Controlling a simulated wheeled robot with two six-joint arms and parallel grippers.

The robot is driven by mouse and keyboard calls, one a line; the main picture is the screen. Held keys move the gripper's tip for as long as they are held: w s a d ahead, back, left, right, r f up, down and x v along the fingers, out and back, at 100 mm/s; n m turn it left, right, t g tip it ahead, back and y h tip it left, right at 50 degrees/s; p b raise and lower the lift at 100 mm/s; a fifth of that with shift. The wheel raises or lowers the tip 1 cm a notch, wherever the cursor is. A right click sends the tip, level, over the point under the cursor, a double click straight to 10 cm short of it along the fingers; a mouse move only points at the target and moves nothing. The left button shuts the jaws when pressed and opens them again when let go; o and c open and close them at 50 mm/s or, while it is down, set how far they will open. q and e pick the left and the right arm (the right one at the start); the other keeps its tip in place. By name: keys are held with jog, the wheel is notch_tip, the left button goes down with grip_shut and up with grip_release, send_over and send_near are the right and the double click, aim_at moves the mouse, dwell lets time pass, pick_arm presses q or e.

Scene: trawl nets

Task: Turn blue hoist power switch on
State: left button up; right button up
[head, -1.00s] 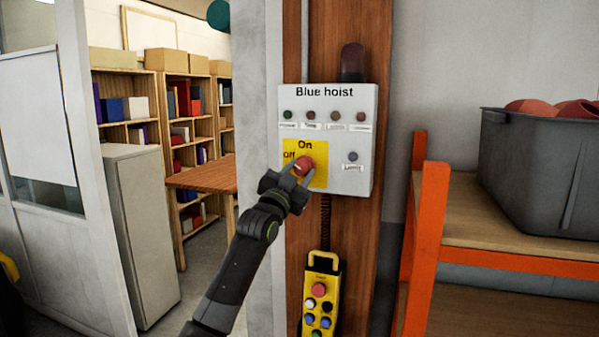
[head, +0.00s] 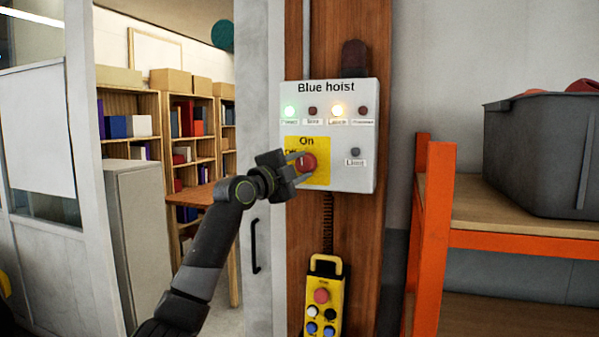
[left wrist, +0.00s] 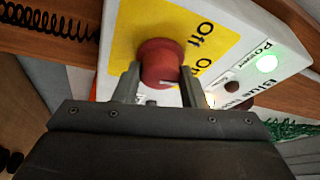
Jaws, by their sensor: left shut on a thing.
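The white control box (head: 361,96) labelled "Blue hoist" is fixed to a wooden post. Its red rotary switch (head: 307,163) sits on a yellow plate (head: 318,148) marked "On" and "Off". My left gripper (head: 300,166) reaches it from the left and is shut on the red switch. In the left wrist view the switch (left wrist: 160,62) sits between the two fingers. A green lamp (head: 290,112), labelled "Power" in the left wrist view, and an orange lamp (head: 337,111) are lit. The other small lamps are dark. My right gripper is not in view.
A yellow pendant control (head: 325,297) with several buttons hangs below the box on a coiled cord. An orange-framed shelf (head: 434,230) with a grey bin (head: 545,155) stands close on the right. Bookshelves (head: 150,105) stand behind a doorway on the left.

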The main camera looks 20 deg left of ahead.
pick_arm(q)
jog(key=shift+m+g, duration=0.3)
jog(key=shift+m, duration=0.6)
jog(key=o, duration=1)
jog(key=shift+s+a+f, duration=0.1)
jog(key=shift+s+a, duration=0.1)
jog(key=shift+s, duration=0.1)
jog(key=shift+b+v, duration=3.45)
jog(key=shift+v, duration=4.85)
